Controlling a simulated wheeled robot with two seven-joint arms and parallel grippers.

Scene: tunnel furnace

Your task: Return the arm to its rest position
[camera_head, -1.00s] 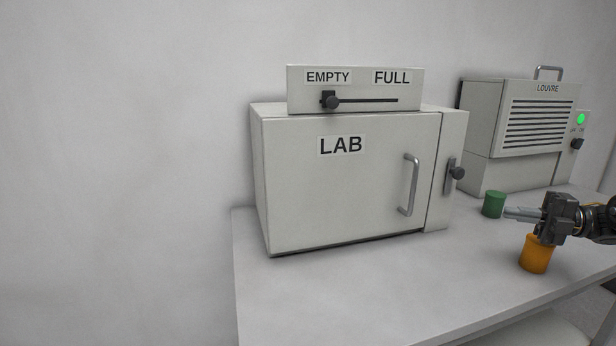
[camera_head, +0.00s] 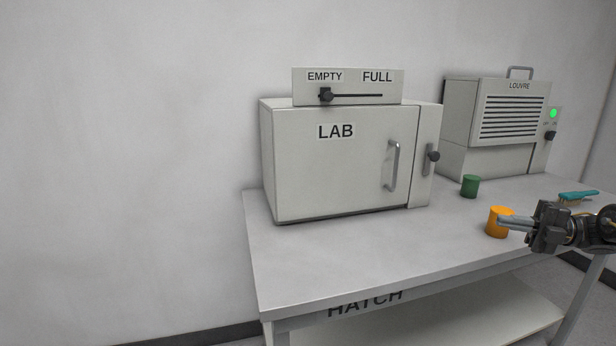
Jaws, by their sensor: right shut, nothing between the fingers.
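My right gripper (camera_head: 516,222) comes in from the right edge, its fingers shut and pointing left. It is empty. In the picture its fingertips overlap the orange cylinder (camera_head: 493,224) on the table; I cannot tell whether they touch it. A green cylinder (camera_head: 470,186) stands further back on the table (camera_head: 330,252). My left gripper is not in view.
A box marked LAB (camera_head: 330,165), with a handle and a slider panel (camera_head: 348,87) on top, stands on the table. A louvred box (camera_head: 510,120) with a green light is behind right. A teal brush-like object (camera_head: 578,196) lies at right. The table's front left is clear.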

